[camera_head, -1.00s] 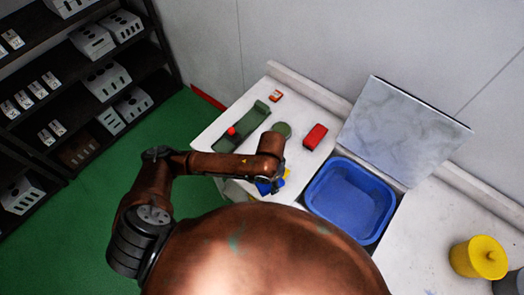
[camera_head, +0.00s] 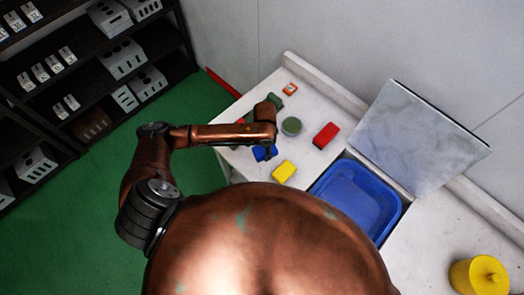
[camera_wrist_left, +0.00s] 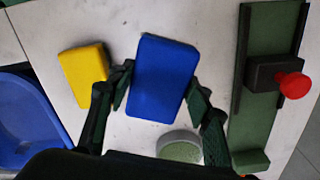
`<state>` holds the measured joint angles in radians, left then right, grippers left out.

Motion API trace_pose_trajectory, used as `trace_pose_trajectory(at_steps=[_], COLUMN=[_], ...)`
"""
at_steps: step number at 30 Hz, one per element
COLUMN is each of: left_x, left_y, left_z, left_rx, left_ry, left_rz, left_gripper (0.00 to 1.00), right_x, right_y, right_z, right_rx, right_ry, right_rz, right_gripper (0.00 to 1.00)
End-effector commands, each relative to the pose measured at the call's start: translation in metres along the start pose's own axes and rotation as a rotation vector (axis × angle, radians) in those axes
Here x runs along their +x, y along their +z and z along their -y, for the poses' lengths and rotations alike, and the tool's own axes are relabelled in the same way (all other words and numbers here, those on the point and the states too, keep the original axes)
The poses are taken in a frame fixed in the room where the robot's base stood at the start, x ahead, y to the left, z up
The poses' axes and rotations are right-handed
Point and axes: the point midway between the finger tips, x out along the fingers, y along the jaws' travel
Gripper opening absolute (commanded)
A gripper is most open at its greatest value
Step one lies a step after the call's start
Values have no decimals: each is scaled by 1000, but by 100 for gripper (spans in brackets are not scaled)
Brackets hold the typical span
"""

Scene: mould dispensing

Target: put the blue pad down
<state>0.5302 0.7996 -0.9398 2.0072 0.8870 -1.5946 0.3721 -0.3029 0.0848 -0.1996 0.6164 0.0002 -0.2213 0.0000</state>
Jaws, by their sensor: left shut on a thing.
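The blue pad (camera_wrist_left: 163,75) is a rounded block held between the two fingers of my left gripper (camera_wrist_left: 163,100) in the left wrist view. In the head view the blue pad (camera_head: 262,153) shows under the wrist of my left arm, over the white counter (camera_head: 238,167). My left gripper (camera_head: 266,154) is shut on it. I cannot tell whether the pad touches the counter. My right gripper is not in view.
A yellow pad (camera_head: 284,171), a round green dish (camera_head: 291,126), a red block (camera_head: 326,135) and a small red-and-white item (camera_head: 290,89) sit nearby. A green fixture with a red knob (camera_wrist_left: 293,85) stands beside the pad. A blue basin (camera_head: 357,194) lies to the right.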

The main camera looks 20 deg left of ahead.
Motion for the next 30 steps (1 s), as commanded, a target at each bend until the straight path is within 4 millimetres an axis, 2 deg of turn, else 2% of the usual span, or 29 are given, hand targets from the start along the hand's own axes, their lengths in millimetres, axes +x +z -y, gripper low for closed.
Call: trace_pose_trajectory(at_steps=[4, 9, 15, 27, 28, 30], left_x=[11, 26, 50, 55, 55, 55], left_y=[1, 3, 3, 3, 3, 3], left_z=[9, 19, 18, 18, 18, 18], left_rx=[-1, -3, -2, -2, -2, -1], left_ry=[0, 1, 0, 0, 0, 0], left_rz=[0, 2, 1, 0, 0, 0], left_gripper=[27, 27, 27, 27, 48, 53], right_x=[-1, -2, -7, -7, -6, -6], right_y=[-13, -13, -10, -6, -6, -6], right_z=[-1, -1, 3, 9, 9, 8], right_rx=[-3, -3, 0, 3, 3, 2], right_ry=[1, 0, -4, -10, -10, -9], right_rz=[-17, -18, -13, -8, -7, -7], right_gripper=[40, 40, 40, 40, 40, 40])
